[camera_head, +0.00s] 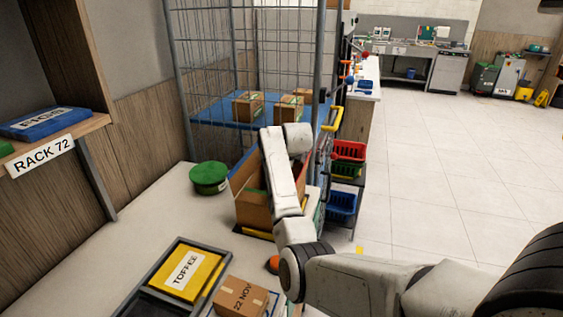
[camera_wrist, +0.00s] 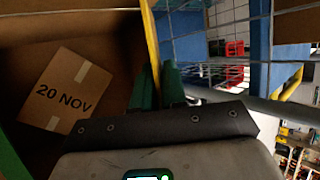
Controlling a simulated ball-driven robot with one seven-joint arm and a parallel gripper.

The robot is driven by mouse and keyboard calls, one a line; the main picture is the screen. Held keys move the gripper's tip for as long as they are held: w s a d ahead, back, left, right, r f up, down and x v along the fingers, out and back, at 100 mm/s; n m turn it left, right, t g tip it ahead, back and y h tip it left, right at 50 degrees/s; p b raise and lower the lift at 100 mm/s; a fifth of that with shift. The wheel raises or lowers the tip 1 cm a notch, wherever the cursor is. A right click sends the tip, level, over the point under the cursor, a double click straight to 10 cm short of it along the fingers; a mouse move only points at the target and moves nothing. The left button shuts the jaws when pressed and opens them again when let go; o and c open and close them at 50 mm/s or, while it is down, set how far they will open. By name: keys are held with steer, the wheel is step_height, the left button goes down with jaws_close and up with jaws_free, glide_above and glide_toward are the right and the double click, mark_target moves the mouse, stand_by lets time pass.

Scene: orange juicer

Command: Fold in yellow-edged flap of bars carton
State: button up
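The bars carton (camera_head: 252,207) stands open on the counter in the head view, partly covered by my arm. In the wrist view its brown inside wall (camera_wrist: 110,30) shows, with a small box labelled 20 NOV (camera_wrist: 65,92) inside. The yellow-edged flap (camera_wrist: 151,42) shows nearly edge-on, standing up at the carton's right side. My gripper (camera_wrist: 159,88) has its green fingers at the flap's lower visible end, one on each side of the yellow edge. The gap is narrow, and I cannot tell whether they press on the flap. The fingertips are hidden in the head view.
A green round tin (camera_head: 209,178) sits left of the carton. A tray with a yellow TOFFEE pack (camera_head: 187,274) and a 22 NOV box (camera_head: 241,298) lie nearer. A wire cage (camera_head: 245,60) stands behind; red (camera_head: 348,151) and blue baskets (camera_head: 342,205) stand right. Open floor lies further right.

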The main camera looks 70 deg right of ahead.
jaws_close()
steer(key=shift+f, duration=0.1)
steer(key=h+b, duration=0.1)
steer(key=b, duration=0.1)
steer(key=h+b, duration=0.1)
steer(key=b, duration=0.1)
steer(key=shift+a+f+n+t+h, duration=0.3)
steer(key=shift+a+f+h, duration=0.05)
steer(key=shift+a+h, duration=0.05)
